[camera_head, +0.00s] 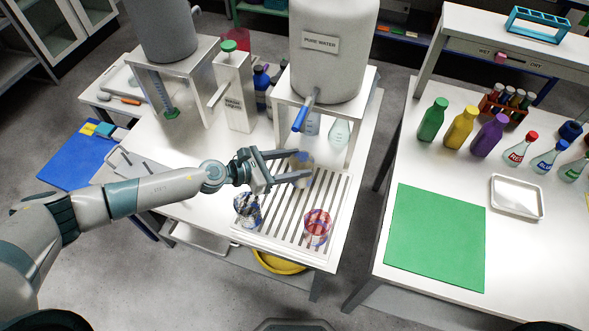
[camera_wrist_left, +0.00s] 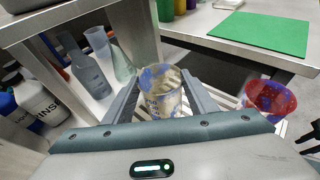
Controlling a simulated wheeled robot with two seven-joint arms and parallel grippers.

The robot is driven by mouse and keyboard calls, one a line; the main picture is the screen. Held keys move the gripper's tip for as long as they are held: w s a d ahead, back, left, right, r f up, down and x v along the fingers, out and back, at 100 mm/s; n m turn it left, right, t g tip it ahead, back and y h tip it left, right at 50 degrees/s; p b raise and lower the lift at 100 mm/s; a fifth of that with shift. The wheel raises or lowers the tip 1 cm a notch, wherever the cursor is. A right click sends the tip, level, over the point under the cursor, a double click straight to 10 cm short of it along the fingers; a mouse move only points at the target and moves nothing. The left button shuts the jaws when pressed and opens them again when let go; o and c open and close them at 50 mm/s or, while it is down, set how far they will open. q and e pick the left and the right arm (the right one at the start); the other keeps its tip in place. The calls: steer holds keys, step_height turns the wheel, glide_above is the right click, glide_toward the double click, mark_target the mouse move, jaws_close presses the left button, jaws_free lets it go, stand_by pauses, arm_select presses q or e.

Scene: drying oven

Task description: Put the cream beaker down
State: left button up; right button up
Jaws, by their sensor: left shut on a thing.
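The cream beaker (camera_head: 303,163), cream with blue patches, is between the fingers of my left gripper (camera_head: 300,166), above the back part of the slatted draining rack (camera_head: 342,212). In the left wrist view the beaker (camera_wrist_left: 161,90) stands upright between both fingers, which are shut on it. I cannot tell whether its base touches the slats. My right gripper is in neither view.
A red-patterned beaker (camera_head: 317,226) and a dark blue-and-white one (camera_head: 247,208) stand on the rack's front part. The pure water tank (camera_head: 328,55) with its blue-handled tap (camera_head: 302,116) is just behind. A green mat (camera_head: 436,236) lies on the right table.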

arm_select(q)
steer(key=shift+f+b, duration=0.3)
steer(key=shift+f, duration=1.2)
steer(key=shift+f, duration=0.25)
steer(key=o, duration=1.4)
steer(key=shift+r, duration=0.1)
